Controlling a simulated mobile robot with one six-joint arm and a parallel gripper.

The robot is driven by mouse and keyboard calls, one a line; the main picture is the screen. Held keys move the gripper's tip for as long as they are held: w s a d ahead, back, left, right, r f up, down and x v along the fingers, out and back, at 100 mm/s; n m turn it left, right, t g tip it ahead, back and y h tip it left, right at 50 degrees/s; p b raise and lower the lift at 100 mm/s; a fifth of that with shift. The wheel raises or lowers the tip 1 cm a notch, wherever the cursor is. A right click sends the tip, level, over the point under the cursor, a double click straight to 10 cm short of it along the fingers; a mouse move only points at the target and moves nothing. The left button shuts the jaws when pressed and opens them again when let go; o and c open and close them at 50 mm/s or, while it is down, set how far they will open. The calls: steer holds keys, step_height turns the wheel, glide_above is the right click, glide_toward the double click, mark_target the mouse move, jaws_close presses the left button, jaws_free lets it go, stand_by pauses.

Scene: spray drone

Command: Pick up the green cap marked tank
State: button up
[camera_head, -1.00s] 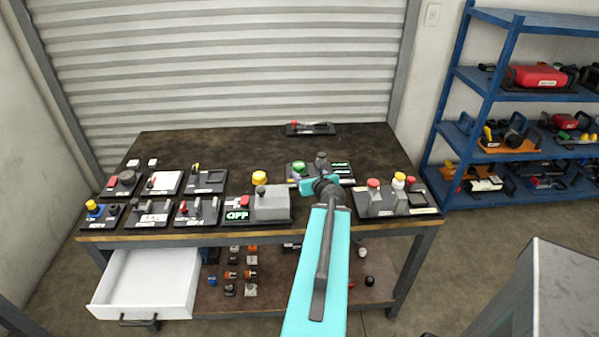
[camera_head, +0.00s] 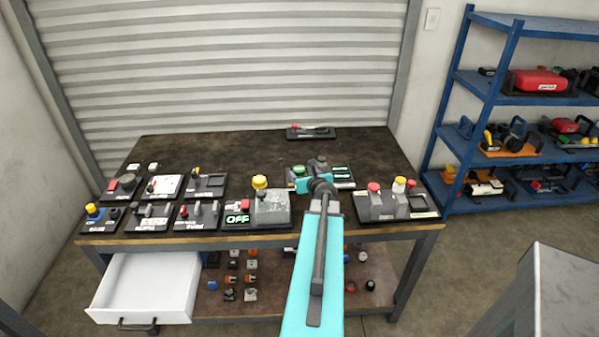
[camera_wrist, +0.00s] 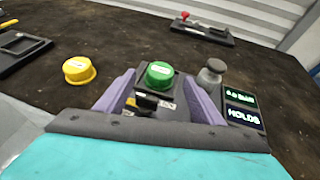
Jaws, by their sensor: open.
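The green cap (camera_wrist: 160,74) has a pale label on top, too small to read, and sits on a dark block of a panel on the workbench. In the head view the green cap (camera_head: 297,171) is at the middle of the bench, its near side partly hidden by my arm. My gripper (camera_wrist: 157,77) is open, its two purple fingers spread left and right of the cap in the wrist view. Dark bench or panel surface shows between fingers and cap, and I cannot tell whether they touch it. The fingers are hidden in the head view.
A yellow cap (camera_wrist: 79,70) stands left of the left finger. A grey knob (camera_wrist: 211,71) and a display reading HOLDS (camera_wrist: 243,117) are close to the right finger. More control panels line the bench's front. The back middle of the bench is mostly clear.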

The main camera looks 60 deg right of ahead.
mark_target(299, 168)
stand_by(0.3)
steer(key=shift+r+p+x, duration=0.15)
steer(key=shift+p+x, duration=0.15)
steer(key=shift+x, duration=0.5)
steer(key=shift+r+p+x, duration=0.1)
steer(key=shift+p+x, duration=0.2)
steer(key=shift+x, duration=1.55)
steer(key=c, duration=1.2)
steer(key=shift+r+p, duration=0.45)
steer(key=shift+r, duration=4.55)
